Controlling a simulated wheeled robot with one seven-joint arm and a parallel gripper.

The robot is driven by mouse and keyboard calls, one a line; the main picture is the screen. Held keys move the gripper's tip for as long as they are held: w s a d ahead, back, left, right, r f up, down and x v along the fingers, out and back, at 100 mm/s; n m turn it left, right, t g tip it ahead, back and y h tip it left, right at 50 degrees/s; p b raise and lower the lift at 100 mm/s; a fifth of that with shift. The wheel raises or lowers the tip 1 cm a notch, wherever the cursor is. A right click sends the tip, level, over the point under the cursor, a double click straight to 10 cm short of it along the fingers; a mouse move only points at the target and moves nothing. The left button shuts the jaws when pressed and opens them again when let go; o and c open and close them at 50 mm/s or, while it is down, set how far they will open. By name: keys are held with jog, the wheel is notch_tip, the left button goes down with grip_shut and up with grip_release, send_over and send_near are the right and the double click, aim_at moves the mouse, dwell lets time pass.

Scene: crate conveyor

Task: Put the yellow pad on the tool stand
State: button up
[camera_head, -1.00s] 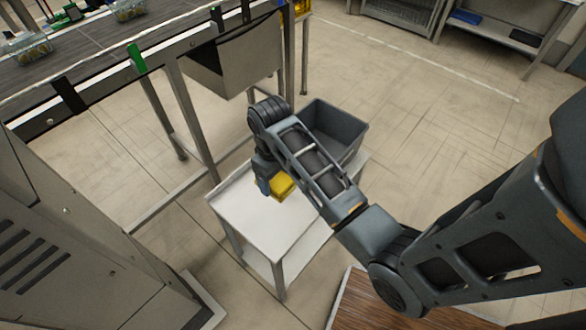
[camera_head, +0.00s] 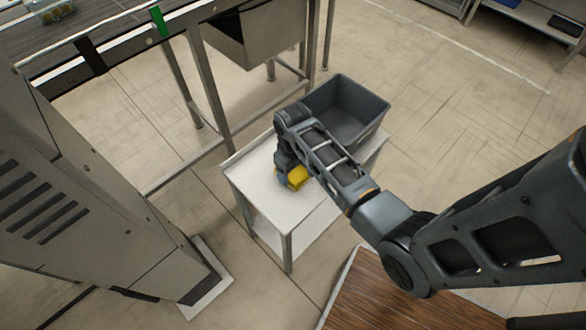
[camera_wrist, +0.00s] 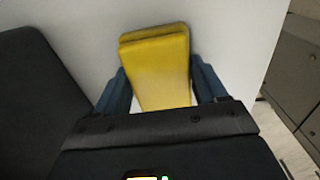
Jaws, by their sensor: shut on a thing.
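The yellow pad (camera_head: 299,177) is in my gripper (camera_head: 286,178), low over the top of a white two-level stand (camera_head: 258,186), which I take for the tool stand. In the wrist view the pad (camera_wrist: 160,70) lies between the two blue fingers of my gripper (camera_wrist: 160,88), with the white top (camera_wrist: 230,40) behind it. A second yellow edge shows at the pad's far end. My gripper is shut on the pad. I cannot tell whether the pad touches the top. My arm hides part of the stand's right side.
A dark grey bin (camera_head: 375,112) stands on the back right of the stand. The stand's front left top is bare. A conveyor (camera_head: 100,45) and a grey cabinet (camera_head: 90,170) are at left. A brown wooden surface (camera_head: 375,295) is at the lower right.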

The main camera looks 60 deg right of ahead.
jog(key=o, duration=1)
jog(key=shift+f, duration=0.1)
notch_tip(320, 180, up, 12)
jog(key=s+a+n+t+h, duration=0.2)
jog(key=s+a+t, duration=0.15)
jog(key=s, duration=0.25)
jog(key=s+a+n+t+h, duration=0.1)
jog(key=s+a+t, duration=0.1)
jog(key=s+t, duration=0.3)
jog(key=s+a+r+t+y, duration=0.1)
jog(key=s+a+r+t, duration=0.1)
jog(key=s+a+r, duration=0.2)
jog(key=s+a+r+t+y, duration=0.1)
jog(key=s+a+r, duration=0.3)
jog(key=r, duration=0.6)
jog(key=s+a+r+t+y, duration=0.1)
jog(key=s+a+r+t, duration=0.2)
jog(key=r, duration=0.4)
jog(key=shift+s+a+t+p, duration=0.15)
jog(key=shift+s+a+p, duration=0.1)
jog(key=shift+a, duration=0.35)
jog(key=shift+s+a+t+p, duration=0.1)
jog(key=shift+s+a+p, duration=0.1)
jog(key=shift+a, duration=0.35)
